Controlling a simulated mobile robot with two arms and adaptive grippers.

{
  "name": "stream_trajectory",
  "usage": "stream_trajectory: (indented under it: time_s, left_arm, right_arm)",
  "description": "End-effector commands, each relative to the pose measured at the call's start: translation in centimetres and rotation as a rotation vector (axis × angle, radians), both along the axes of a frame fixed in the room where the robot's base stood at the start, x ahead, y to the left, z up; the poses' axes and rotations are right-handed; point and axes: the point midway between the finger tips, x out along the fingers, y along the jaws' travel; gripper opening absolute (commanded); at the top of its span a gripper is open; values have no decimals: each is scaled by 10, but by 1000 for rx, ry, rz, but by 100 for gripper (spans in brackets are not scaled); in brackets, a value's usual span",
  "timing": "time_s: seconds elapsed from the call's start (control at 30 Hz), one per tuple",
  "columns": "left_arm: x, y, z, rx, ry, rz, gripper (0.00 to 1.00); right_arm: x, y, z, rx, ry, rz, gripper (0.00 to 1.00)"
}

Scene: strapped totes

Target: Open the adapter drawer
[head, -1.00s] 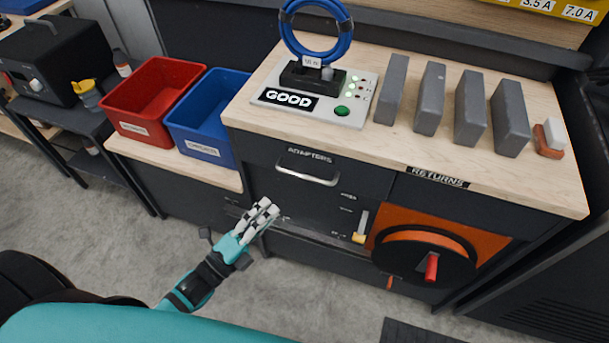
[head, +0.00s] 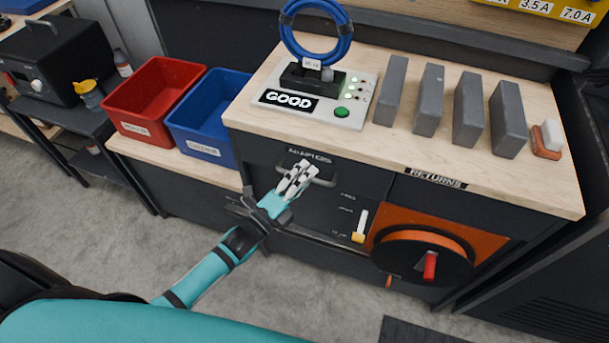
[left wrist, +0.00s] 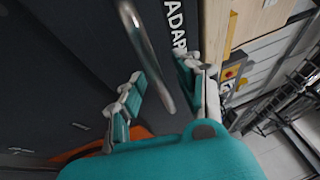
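The adapter drawer (head: 356,180) is a dark front labelled ADAPTERS under the wooden worktop, and it looks closed. Its metal bar handle (head: 324,181) is partly hidden behind my left gripper (head: 299,177), which is in front of the handle's left part. In the left wrist view the curved handle (left wrist: 146,52) reaches down between the fingers of my left gripper (left wrist: 165,88). The fingers are spread apart, one group on each side of the bar, and I see no clear grip on it. My right gripper is not in view.
On the worktop (head: 400,148) stand a GOOD tester (head: 318,106) with a blue cable coil (head: 317,52) and several grey blocks (head: 428,100). A red bin (head: 157,98) and a blue bin (head: 208,117) are at left. An orange panel with a reel (head: 422,258) is at lower right.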

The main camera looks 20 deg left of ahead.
Motion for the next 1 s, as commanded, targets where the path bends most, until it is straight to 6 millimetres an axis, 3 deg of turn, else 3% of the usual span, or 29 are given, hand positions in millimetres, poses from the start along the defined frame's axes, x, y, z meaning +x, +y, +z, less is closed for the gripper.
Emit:
stream_trajectory:
  time_s: [0.03,0.3,1.0]
  left_arm:
    - [0,0,0,0,0,0,33]
    - [0,0,0,0,-1,0,0]
    - [-6,0,-1,2,5,0,0]
  right_arm:
    - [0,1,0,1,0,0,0]
    - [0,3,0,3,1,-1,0]
    - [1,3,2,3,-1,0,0]
